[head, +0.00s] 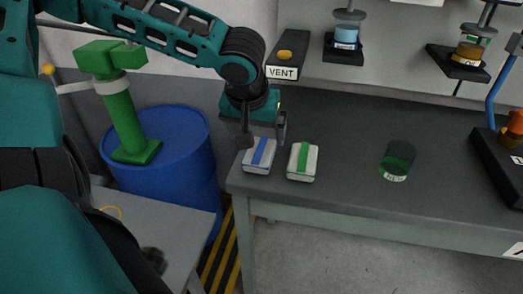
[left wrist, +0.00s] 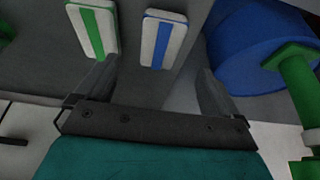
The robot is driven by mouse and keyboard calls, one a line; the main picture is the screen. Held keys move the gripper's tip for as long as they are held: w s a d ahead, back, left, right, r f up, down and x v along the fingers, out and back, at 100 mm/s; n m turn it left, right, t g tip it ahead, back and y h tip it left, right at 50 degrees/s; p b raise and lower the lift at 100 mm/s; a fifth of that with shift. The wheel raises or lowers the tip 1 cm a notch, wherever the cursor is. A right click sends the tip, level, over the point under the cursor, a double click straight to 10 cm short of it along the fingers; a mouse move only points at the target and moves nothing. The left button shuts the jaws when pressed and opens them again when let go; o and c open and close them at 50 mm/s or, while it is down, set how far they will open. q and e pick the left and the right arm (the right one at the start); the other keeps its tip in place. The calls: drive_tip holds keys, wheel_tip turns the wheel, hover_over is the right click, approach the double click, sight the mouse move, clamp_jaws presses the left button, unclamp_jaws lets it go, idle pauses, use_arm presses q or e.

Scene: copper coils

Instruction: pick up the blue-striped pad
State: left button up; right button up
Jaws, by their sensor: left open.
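The blue-striped pad (head: 258,156) is white with a blue stripe and lies flat at the left end of the grey table. It also shows in the left wrist view (left wrist: 157,40), ahead of the fingers and roughly between them. My left gripper (head: 264,138) is open and empty, at the pad's far edge in the head view. In the left wrist view the fingers (left wrist: 162,88) stand apart on either side, and I cannot tell whether they touch the pad. My right gripper is not in view.
A green-striped pad (head: 303,161) lies just right of the blue-striped one. A blue barrel (head: 170,150) with a green pump stands left. A VENT box (head: 287,55) is behind.

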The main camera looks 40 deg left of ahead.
sight(259, 150)
use_arm(q)
drive_tip(key=shift+x, duration=1.2)
drive_tip(key=b+x, duration=0.1)
drive_tip(key=x, duration=0.3)
drive_tip(key=shift+w+a+f, duration=0.2)
drive_tip(key=shift+w, duration=0.05)
drive_tip(key=shift+w+a+f, duration=0.1)
drive_tip(key=shift+w+f, duration=0.1)
drive_tip(key=shift+f, duration=0.15)
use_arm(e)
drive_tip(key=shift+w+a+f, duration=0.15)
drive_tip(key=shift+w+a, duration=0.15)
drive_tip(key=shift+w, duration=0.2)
use_arm(q)
drive_tip(key=shift+f+b, duration=0.25)
drive_tip(key=shift+b, duration=0.4)
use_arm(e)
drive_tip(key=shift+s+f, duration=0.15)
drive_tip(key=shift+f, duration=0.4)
use_arm(q)
drive_tip(key=c, duration=1.1)
